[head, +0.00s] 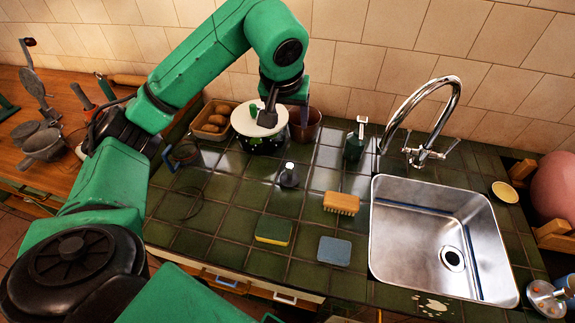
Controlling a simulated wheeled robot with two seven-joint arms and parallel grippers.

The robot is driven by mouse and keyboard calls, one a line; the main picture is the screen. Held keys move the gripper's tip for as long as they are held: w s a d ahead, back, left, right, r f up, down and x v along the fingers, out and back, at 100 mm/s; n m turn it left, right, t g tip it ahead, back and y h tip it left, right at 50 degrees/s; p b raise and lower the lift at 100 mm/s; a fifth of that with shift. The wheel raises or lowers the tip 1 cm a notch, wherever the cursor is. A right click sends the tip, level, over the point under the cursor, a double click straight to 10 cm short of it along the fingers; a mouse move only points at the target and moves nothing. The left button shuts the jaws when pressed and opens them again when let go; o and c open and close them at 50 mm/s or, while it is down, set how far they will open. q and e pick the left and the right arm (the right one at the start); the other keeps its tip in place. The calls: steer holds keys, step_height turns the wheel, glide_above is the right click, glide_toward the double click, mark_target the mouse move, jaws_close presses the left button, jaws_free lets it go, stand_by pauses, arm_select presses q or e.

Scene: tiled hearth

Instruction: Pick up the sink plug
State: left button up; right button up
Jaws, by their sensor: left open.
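A small dark round object with a light top (289,175), which looks like the sink plug, stands on the green tiled counter (232,220) left of the brush. I cannot be fully sure that it is the plug. My left gripper (285,107) is open, pointing down in front of the back wall, above and behind that object. In the picture its fingers overlap the white-lidded pot and a brown pot; I cannot tell whether they touch. The steel sink (400,245) is at the right, with its drain (452,259) uncovered. My right gripper is out of view.
The white-lidded pot (245,124), brown pot (314,122) and soap bottle (355,140) stand along the back. A brush (341,203), green-yellow sponge (274,230) and blue pad (335,250) lie in front. A tall chrome tap (456,95) rises behind the sink.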

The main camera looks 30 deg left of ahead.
arm_select(q)
step_height(320, 180, down, 2)
steer(key=b, duration=0.9)
glide_above(289, 168)
steer(key=s+d, duration=0.2)
steer(key=s, duration=0.2)
step_height(289, 168, down, 9)
steer(key=p+x, duration=0.1)
steer(key=x, duration=0.3)
steer(key=p+x, duration=0.1)
steer(key=x, duration=0.3)
steer(key=p+x, duration=0.1)
steer(key=x, duration=0.4)
steer(key=shift+s+a+f, duration=0.1)
steer(key=shift+a, duration=0.3)
steer(key=shift+f, duration=0.15)
jaws_close()
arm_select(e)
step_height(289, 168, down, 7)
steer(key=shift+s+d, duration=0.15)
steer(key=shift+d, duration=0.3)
